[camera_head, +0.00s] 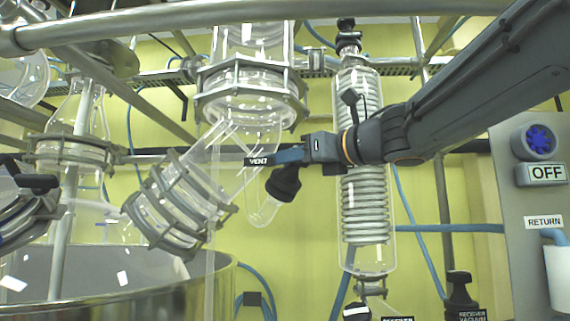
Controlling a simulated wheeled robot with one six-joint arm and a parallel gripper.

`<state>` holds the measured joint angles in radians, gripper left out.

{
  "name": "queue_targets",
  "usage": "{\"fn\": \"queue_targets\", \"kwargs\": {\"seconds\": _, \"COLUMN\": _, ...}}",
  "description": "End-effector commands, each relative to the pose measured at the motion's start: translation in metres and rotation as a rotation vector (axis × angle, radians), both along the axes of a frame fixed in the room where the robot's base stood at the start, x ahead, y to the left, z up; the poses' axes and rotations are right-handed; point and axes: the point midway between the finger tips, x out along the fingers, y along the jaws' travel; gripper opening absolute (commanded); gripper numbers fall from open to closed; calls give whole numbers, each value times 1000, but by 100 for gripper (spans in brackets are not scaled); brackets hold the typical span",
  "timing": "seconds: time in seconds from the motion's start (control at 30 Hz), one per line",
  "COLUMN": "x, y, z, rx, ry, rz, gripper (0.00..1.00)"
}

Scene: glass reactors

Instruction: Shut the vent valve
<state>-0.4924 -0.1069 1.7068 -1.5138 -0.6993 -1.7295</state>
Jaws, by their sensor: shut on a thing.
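The vent valve (283,184) has a black knob in the middle of the head view, in front of the glass pipework. A black label reading VENT (259,161) sits just left of it. My gripper (290,158) reaches in from the right and is shut at the valve, beside the label and just above the dark knob. The jaws overlap the valve, so the exact contact and the knob's turn position are hard to tell.
A coiled glass condenser (365,215) stands behind my arm. Flanged glass joints (250,92) are above left, and a clamped glass elbow (178,205) is lower left. A metal vessel (150,303) is below. A panel (520,240) with an OFF sign stands right.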

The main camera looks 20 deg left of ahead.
Motion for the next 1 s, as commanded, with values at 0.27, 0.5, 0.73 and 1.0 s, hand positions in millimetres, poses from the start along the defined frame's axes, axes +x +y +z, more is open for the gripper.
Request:
{"fn": "queue_targets", "kwargs": {"seconds": 0.27, "x": 3, "y": -2, "z": 0, "rx": 78, "ry": 150, "rz": -166, "gripper": 16}}
{"fn": "queue_targets", "kwargs": {"seconds": 0.5, "x": 7, "y": -4, "z": 1, "rx": 150, "ry": 295, "rz": -326, "gripper": 16}}
{"fn": "queue_targets", "kwargs": {"seconds": 0.73, "x": 11, "y": -8, "z": 0, "rx": 221, "ry": 429, "rz": -479, "gripper": 16}}
{"fn": "queue_targets", "kwargs": {"seconds": 1.0, "x": 15, "y": -12, "z": -3, "rx": 289, "ry": 564, "rz": -630, "gripper": 16}}
